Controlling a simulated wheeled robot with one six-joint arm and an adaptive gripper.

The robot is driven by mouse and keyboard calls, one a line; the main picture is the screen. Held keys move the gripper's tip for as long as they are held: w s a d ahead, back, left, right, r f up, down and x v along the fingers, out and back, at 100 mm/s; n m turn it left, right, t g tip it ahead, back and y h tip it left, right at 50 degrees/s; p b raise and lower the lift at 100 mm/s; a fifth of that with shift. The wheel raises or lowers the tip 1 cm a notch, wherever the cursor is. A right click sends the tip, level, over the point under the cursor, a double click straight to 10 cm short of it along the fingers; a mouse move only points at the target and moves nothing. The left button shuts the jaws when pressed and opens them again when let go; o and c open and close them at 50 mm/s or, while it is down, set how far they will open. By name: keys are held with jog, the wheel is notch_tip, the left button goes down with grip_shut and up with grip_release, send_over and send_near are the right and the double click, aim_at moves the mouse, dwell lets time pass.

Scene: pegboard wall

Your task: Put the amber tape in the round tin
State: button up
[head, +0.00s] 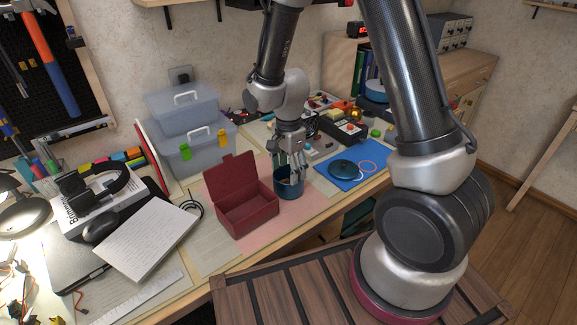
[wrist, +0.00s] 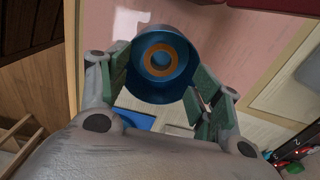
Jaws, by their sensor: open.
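The round tin (head: 289,186) is dark blue and stands upright and uncovered on the pink mat. In the wrist view the tin (wrist: 140,84) shows from above, with the amber tape (wrist: 161,61) as an orange ring inside, apparently flat at the bottom. My gripper (head: 290,163) is open right over the tin and points down. In the wrist view my gripper (wrist: 160,82) has its fingers apart on both sides of the tin's mouth, with nothing between them. I cannot tell whether the fingers touch the rim.
A dark red open box (head: 245,209) stands just left of the tin. The desk's front edge is close to the tin.

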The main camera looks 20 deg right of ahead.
notch_tip(320, 180, up, 13)
jog(key=s+d+r+n+t, duration=0.2)
jog(key=s+d+r+n, duration=0.5)
jog(key=s, duration=0.2)
jog(key=s+d+r+n+t, duration=0.2)
jog(key=s+d+r+n, duration=0.4)
jog(key=s, duration=0.4)
jog(key=shift+d+r+n, duration=0.4)
jog(key=shift+d+r, duration=0.4)
jog(key=shift+d, duration=0.15)
